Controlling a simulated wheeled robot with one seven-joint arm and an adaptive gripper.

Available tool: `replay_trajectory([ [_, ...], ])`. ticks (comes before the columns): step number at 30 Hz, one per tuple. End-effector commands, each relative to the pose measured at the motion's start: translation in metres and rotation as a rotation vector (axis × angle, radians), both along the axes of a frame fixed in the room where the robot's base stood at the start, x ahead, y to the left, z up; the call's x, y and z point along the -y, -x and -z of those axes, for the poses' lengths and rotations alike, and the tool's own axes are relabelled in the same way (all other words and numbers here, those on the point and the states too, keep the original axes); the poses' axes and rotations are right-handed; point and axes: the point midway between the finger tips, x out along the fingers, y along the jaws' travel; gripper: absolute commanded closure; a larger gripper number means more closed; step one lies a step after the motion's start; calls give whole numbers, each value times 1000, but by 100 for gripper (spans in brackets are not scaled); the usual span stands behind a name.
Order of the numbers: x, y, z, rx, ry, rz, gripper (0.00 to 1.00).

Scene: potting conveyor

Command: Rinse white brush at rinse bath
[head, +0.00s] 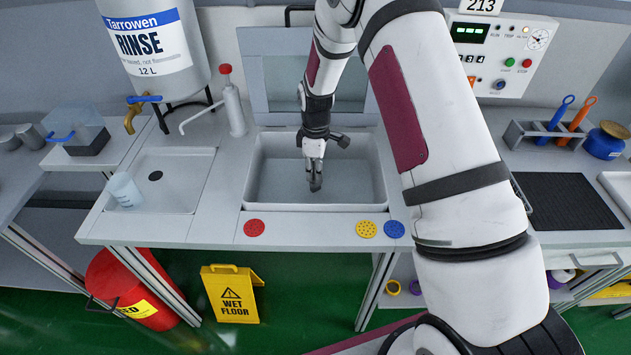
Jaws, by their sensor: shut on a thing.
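The rinse bath (350,192) is an open grey rectangular basin in the middle of the bench, with its lid (275,75) raised behind it. My gripper (315,183) points down over the middle of the basin. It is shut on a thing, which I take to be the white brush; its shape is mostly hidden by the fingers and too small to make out. I cannot tell whether its tip touches the bath's contents.
A Tarrowen rinse tank (155,50), a red-topped pump (233,105) and a shallow sink (165,185) holding a beaker (124,188) are at left. Red (254,228), yellow (366,229) and blue discs (394,229) mark the front edge. A rack (550,138) holds blue and orange handles.

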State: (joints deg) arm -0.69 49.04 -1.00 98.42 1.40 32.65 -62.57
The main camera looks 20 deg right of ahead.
Motion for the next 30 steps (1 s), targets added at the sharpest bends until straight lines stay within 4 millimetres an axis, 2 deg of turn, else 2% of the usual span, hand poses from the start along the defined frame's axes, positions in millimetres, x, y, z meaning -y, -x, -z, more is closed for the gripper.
replay_trajectory([
  [30, 0, -1, -74, 4, 0, 1, 100],
])
